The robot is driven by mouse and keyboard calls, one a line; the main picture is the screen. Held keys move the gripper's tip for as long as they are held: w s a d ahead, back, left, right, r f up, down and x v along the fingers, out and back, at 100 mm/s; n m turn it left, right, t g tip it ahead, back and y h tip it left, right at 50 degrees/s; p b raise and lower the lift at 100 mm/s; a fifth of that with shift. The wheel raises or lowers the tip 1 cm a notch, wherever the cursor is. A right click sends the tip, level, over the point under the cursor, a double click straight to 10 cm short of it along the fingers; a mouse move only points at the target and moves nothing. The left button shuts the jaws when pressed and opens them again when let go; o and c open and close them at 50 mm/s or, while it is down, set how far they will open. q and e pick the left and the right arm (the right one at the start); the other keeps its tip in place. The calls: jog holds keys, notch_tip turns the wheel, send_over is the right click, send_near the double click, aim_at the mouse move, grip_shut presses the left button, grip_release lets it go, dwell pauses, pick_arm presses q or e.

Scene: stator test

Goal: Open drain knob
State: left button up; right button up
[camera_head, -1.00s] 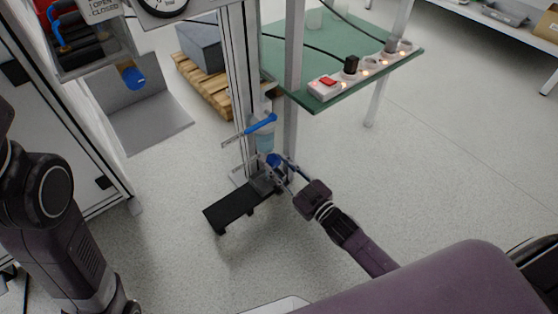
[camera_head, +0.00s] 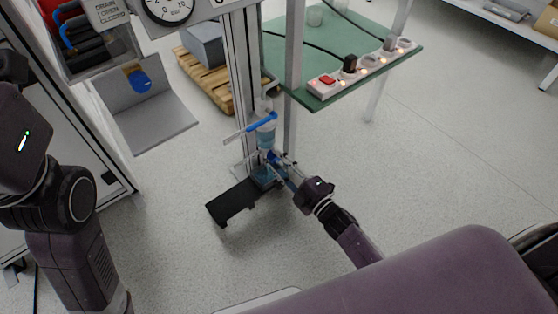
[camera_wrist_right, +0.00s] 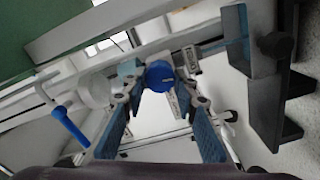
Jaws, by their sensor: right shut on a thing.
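The drain knob is a round blue knob (camera_wrist_right: 160,75), seen in the right wrist view between the fingertips of my right gripper (camera_wrist_right: 158,88). In the head view the blue knob (camera_head: 273,157) sits low on the metal post, below a clear, bluish vessel (camera_head: 265,138). My right gripper (camera_head: 276,168) is there too, shut on the knob from the lower right. Its fingers partly hide the knob's fitting. My left arm shows at the left edge, but its gripper is out of view.
A blue lever handle (camera_head: 261,122) is just above the vessel. A black angled tray (camera_head: 232,202) is below and left of the gripper. A green table (camera_head: 345,85) with a power strip (camera_head: 365,65) stands at right. A grey bracket (camera_head: 150,120) juts out at left.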

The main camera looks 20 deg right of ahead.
jog(key=shift+f+n, duration=0.1)
jog(key=shift+n, duration=1.1)
jog(key=o, duration=1.1)
jog(key=shift+o, duration=0.2)
jog(key=v, duration=1.2)
jog(key=shift+s, duration=0.1)
